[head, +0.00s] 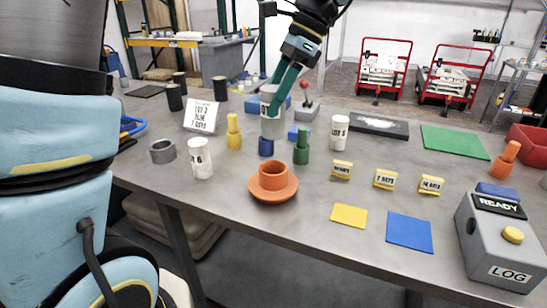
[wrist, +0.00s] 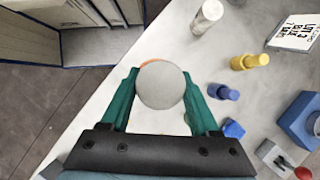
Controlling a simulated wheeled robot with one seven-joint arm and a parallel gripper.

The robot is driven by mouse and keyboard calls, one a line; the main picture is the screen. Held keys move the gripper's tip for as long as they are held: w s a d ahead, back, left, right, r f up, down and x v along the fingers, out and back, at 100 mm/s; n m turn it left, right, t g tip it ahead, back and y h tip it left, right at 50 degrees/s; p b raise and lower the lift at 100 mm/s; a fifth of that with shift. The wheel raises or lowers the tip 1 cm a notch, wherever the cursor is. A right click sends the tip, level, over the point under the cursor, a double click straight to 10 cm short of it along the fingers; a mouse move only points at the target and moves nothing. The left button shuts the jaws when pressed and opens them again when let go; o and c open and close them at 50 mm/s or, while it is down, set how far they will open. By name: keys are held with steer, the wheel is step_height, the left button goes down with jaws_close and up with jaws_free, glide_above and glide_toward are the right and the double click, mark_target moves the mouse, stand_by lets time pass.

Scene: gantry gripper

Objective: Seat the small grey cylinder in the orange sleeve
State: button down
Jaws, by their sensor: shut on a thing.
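My gripper (head: 273,88) has teal fingers and is shut on the small grey cylinder (head: 271,118). It holds the cylinder upright above the table, and in the head view the cylinder appears behind the orange sleeve. The orange sleeve (head: 273,176) stands on a wide orange base near the table's front edge. In the wrist view the round end of the grey cylinder (wrist: 160,87) fills the gap between the fingers (wrist: 160,95). Only a sliver of orange (wrist: 151,63) shows past its rim; the rest is hidden. The cylinder is apart from the sleeve in the head view.
A blue peg (head: 266,146), a green peg (head: 301,147), a yellow peg (head: 234,132) and a white labelled cylinder (head: 200,158) stand near the sleeve. A grey ring (head: 162,151) lies left. A grey LOG box (head: 497,245) stands right. The table in front of the sleeve is clear.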

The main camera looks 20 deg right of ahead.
step_height(320, 180, down, 12)
steer(key=shift+f+p, duration=0.25)
steer(key=shift+p, duration=0.5)
steer(key=shift+c, duration=0.6)
jaws_free()
steer(key=shift+f, duration=0.15)
steer(key=b+v, duration=0.2)
steer(key=v, duration=1)
